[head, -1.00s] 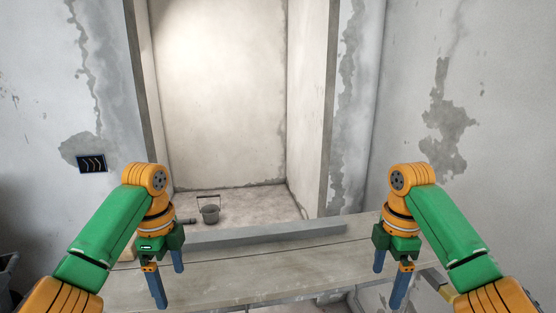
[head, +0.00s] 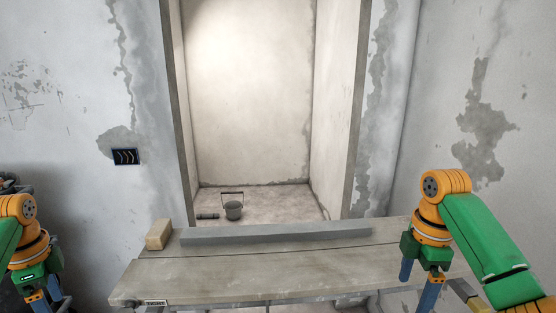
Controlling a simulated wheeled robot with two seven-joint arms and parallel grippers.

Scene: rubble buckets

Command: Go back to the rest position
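My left gripper (head: 48,299) is at the lower left, beside the table's left end, with its fingertips cut off by the bottom edge. Its blue fingers are apart and I see nothing between them. My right gripper (head: 417,290) hangs pointing down over the right part of the table (head: 215,275). Its blue fingers are apart with nothing seen between them; the lower tip is near or past the picture's bottom edge.
A tan block (head: 158,235) lies at the table's back left corner. A long grey beam (head: 275,233) lies along the back edge. The table's middle is clear.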

